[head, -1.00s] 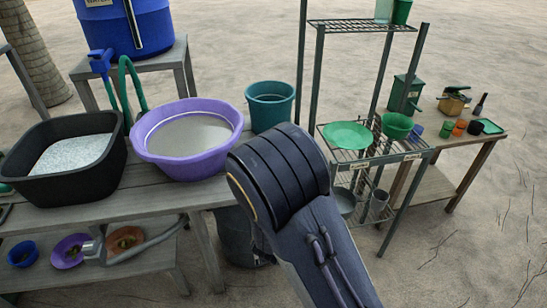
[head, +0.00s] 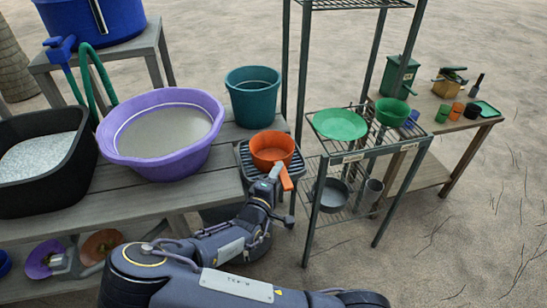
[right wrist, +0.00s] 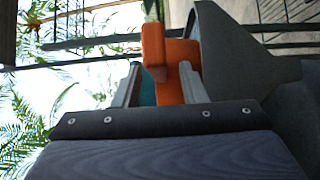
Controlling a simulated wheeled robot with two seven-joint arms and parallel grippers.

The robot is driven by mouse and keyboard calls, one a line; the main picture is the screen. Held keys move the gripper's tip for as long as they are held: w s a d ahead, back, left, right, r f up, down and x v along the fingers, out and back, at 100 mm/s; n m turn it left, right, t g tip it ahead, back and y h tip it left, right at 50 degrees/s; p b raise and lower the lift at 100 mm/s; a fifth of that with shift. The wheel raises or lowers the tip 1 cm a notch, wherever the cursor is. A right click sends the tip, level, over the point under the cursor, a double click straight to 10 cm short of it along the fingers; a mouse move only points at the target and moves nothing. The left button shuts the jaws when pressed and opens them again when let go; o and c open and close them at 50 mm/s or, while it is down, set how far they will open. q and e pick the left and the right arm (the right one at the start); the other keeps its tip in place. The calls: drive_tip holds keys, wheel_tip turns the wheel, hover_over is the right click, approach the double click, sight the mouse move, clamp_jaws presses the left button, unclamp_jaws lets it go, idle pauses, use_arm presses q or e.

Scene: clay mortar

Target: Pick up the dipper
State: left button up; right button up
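The orange dipper (head: 272,148), a round bowl with a handle pointing toward me, sits upright on a dark slatted stand right of the purple basin in the head view. My right gripper (head: 276,180) is low at its handle. In the right wrist view the orange handle (right wrist: 168,75) lies between the two fingertips (right wrist: 160,85). A gap shows between the handle and the left finger, so the gripper looks open around it. Contact at the right finger is unclear. My left gripper is not in view.
A purple basin (head: 164,170) and a black tub (head: 40,195) stand on the wooden bench to the left. A teal bucket (head: 253,105) is just behind the dipper. A metal rack (head: 345,160) with green bowls stands close on the right.

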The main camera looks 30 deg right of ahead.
drive_tip(key=shift+x, duration=1.45)
clamp_jaws()
